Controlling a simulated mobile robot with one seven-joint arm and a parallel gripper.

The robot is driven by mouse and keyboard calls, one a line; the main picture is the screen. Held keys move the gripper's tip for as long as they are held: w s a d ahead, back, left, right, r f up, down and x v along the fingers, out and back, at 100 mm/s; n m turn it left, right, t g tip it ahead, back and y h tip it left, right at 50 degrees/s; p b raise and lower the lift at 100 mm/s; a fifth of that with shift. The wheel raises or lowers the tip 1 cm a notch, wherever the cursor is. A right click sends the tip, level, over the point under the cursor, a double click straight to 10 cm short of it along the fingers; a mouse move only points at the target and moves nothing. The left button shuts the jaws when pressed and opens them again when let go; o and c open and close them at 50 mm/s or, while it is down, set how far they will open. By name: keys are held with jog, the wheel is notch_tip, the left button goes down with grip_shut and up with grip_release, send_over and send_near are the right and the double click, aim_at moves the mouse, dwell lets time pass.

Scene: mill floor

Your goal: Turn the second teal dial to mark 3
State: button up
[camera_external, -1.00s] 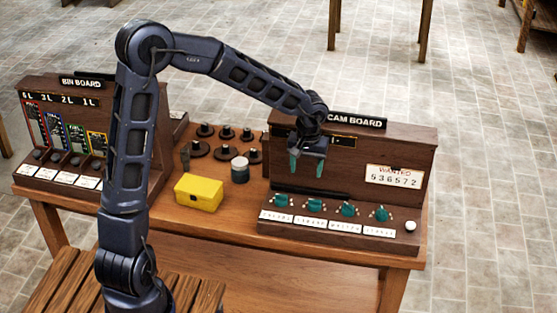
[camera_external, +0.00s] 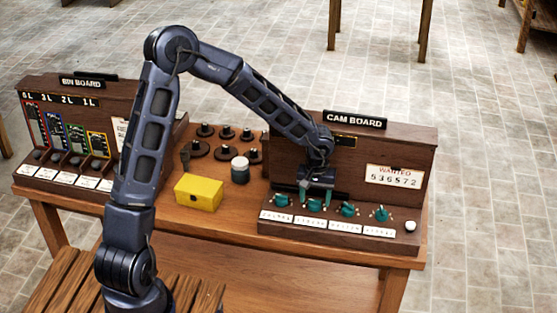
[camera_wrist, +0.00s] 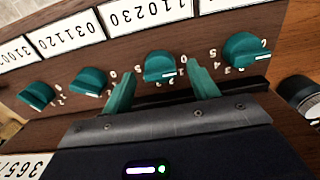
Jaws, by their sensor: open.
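The cam board (camera_external: 345,150) has a row of four teal dials along its front ledge. The second teal dial from the left (camera_external: 315,206) is partly behind my gripper (camera_external: 315,196). In the wrist view the row runs the other way, and this dial (camera_wrist: 160,67) sits between the two teal fingertips of my gripper (camera_wrist: 162,88). The fingers are open, one on each side, with a gap to the dial. A pale pointer line shows on the dial's lower edge; small numerals ring it, but which mark it points at I cannot tell.
The first dial (camera_external: 281,200), third dial (camera_external: 348,209) and fourth dial (camera_external: 381,213) stand close beside. A white button (camera_external: 410,226) is at the ledge's right end.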

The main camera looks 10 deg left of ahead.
jog(key=shift+f, duration=0.65)
jog(key=shift+c, duration=0.3)
jog(key=c, duration=0.9)
